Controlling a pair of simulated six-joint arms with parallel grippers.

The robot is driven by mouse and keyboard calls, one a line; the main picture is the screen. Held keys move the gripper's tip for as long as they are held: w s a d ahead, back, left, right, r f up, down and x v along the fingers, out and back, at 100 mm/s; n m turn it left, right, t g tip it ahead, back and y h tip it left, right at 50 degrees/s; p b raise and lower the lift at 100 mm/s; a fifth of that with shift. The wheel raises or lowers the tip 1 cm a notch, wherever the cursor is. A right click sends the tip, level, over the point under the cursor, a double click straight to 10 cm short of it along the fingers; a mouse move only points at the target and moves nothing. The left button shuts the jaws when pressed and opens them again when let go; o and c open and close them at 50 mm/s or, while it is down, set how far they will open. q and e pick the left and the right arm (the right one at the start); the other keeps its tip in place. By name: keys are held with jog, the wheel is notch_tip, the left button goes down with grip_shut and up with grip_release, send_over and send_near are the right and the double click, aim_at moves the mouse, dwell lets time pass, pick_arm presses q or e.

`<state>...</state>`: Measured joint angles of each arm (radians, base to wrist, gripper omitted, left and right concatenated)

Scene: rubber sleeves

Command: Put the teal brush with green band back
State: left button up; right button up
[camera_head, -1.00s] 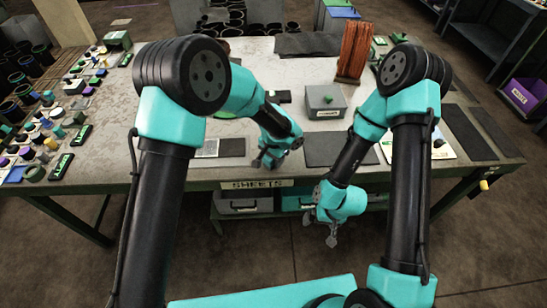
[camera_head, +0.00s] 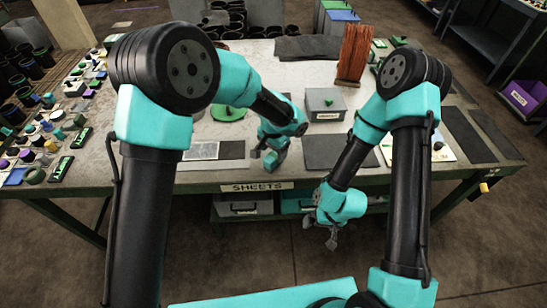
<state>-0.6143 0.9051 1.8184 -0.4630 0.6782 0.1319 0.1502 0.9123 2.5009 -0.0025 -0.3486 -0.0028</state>
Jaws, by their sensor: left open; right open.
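I cannot pick out the teal brush with green band for certain in the head view. My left gripper (camera_head: 269,161) is low over the table's front part, near the SHEETS label, between two dark sheets. It is open; its fingertips are small and partly hidden by my wrist, so contact with anything cannot be told. My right gripper (camera_head: 331,240) is open and empty, pointing down in front of the table's front edge.
Many small items, several with green or purple parts, crowd the table's left side (camera_head: 50,140). A green disc (camera_head: 228,113), a grey lidded box (camera_head: 325,104) and an upright reddish-brown block (camera_head: 354,54) stand further back. Dark sheets (camera_head: 326,151) lie near the front edge.

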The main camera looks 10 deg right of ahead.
aim_at(273, 155)
pick_arm(q)
notch_tip(273, 155, up, 6)
jog(key=shift+r, duration=0.25)
dwell(0.6)
